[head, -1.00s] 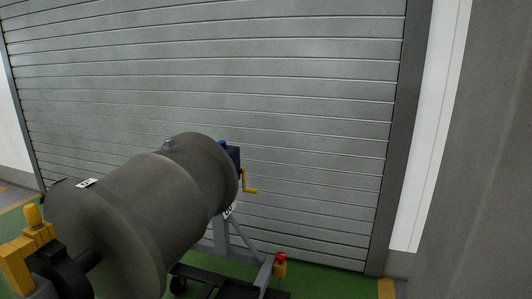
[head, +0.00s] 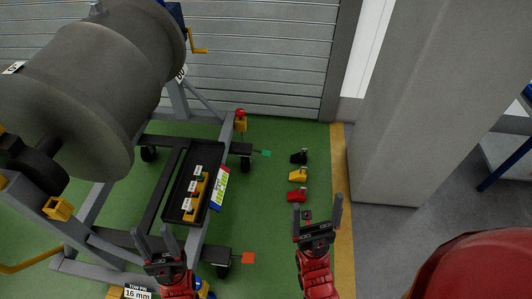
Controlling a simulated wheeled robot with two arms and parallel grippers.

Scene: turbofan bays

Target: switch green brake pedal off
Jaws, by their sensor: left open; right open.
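The green brake pedal (head: 266,153) is a small flat tab at a caster on the far right corner of the engine stand (head: 206,215). Whether it is pressed or raised is too small to tell. My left gripper (head: 155,236) is open and empty, over the near side of the stand, well short of the green pedal. My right gripper (head: 318,208) is open and empty, over the green floor to the right of the stand, nearer than the green pedal and apart from it.
A grey engine (head: 85,85) rests on the stand. An orange-red pedal (head: 248,258) is at the near caster. A black tray (head: 176,208) holds several yellow labelled pieces. Black (head: 299,157), yellow (head: 298,175) and red (head: 297,195) items lie on the floor. A pillar (head: 410,110) stands right.

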